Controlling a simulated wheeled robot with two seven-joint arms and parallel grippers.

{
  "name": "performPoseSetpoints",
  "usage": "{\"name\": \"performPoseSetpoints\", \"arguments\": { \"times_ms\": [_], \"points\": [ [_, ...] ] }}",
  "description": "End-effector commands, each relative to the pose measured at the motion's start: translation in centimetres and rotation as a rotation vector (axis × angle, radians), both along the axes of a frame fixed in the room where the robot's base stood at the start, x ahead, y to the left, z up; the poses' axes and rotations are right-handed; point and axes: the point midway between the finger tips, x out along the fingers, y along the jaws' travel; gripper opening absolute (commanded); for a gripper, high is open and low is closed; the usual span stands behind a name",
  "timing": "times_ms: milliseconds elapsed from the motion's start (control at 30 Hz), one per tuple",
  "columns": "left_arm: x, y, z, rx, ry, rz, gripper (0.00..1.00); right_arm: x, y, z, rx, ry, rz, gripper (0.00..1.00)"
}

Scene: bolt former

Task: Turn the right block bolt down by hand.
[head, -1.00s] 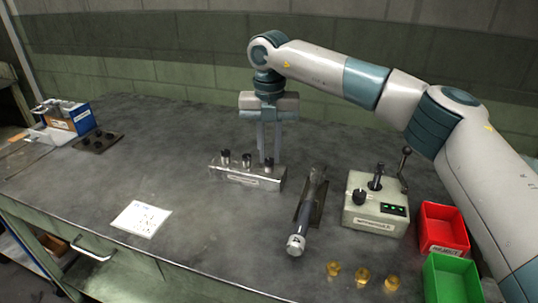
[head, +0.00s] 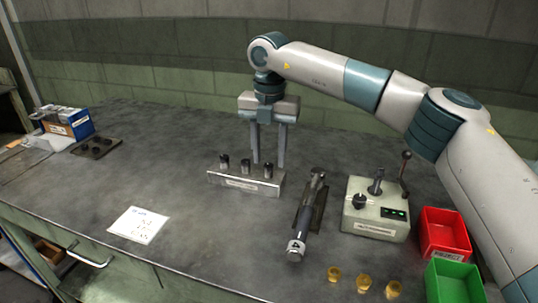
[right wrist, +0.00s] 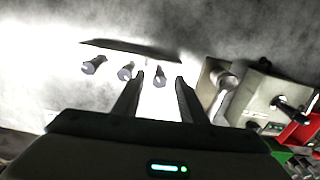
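The steel bolt block (head: 240,183) stands on the bench with three dark bolts in a row. The right bolt (head: 268,170) stands upright in it; it also shows in the right wrist view (right wrist: 160,76), between my fingertips in the picture. The middle bolt (head: 246,166) and left bolt (head: 224,161) stand beside it. My right gripper (head: 268,164) points down at the right end of the block, open, one finger on either side of the right bolt. I cannot tell whether the fingertips reach down to its head. My left gripper is not in view.
A torque-wrench-like tool (head: 308,218) lies on a dark rest just right of the block. A grey control box (head: 372,225) with levers, a red bin (head: 447,222) and a green bin (head: 453,283) stand further right. Brass pieces (head: 363,283) sit in front. Bench left of the block is mostly clear.

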Motion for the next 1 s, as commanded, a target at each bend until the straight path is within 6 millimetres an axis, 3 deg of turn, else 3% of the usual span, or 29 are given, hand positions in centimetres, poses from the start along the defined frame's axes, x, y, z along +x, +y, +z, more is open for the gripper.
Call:
{"name": "performPoseSetpoints", "arguments": {
  "times_ms": [300,533,767,1000],
  "points": [
    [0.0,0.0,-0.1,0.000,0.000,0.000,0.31,-0.1,0.0,-0.3,-0.003,0.006,0.003,0.38],
    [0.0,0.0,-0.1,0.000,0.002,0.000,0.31,-0.1,0.1,1.0,-0.002,0.005,0.002,0.38],
    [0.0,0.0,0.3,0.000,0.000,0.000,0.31,-0.1,0.0,4.6,-0.002,0.004,0.002,0.38],
    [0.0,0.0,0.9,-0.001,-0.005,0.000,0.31,-0.1,0.1,9.5,-0.001,0.002,0.002,0.38]
  ]
}}
